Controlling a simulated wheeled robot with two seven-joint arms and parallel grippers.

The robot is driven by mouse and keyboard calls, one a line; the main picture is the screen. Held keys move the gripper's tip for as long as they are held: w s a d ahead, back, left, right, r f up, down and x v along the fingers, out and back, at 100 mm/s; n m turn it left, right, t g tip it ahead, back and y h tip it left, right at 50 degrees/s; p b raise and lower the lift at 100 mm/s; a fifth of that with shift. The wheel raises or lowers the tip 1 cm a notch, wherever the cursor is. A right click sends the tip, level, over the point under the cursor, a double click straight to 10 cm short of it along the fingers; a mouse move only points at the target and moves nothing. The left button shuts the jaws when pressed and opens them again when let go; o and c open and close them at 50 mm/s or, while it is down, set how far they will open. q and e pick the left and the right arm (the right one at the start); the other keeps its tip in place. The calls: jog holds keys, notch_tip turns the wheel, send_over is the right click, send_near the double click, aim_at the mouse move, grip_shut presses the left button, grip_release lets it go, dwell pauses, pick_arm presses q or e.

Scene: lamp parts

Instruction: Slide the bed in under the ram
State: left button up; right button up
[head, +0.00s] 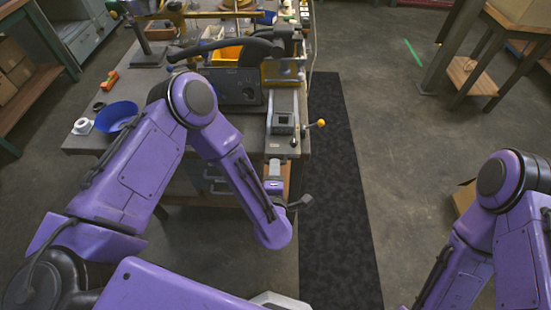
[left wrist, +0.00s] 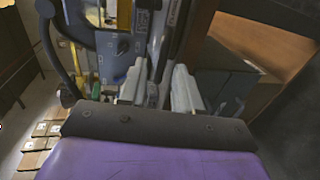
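The machine (head: 235,82) with the bed stands at the right end of the workbench. A grey block on a slide, which looks like the bed (head: 283,119), sits at its front right, near a yellow-knobbed lever (head: 320,123). I cannot make out the ram clearly. My left gripper (head: 274,170) is at the bench's front edge, just in front of this slide, partly hidden by my wrist. In the left wrist view its two pale fingers (left wrist: 158,88) stand apart, with a grey bar between them. I cannot tell whether they touch it. My right gripper is out of view.
A blue bowl (head: 116,116), a white roll (head: 82,126) and an orange tool (head: 110,80) lie on the bench's left part. A dark mat (head: 338,190) runs along the bench's right side. Open floor lies beyond it, with a wooden stand (head: 480,75) at top right.

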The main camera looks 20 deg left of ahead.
aim_at(275, 148)
pick_arm(q)
jog(key=x, duration=0.4)
jog(key=shift+s+p, duration=0.1)
jog(key=shift+p, duration=0.25)
grip_shut()
jog(key=x, duration=0.1)
jog(key=b+x, duration=0.2)
jog(key=x, duration=0.1)
jog(key=shift+r, duration=0.35)
jog(key=shift+a, duration=0.1)
grip_release()
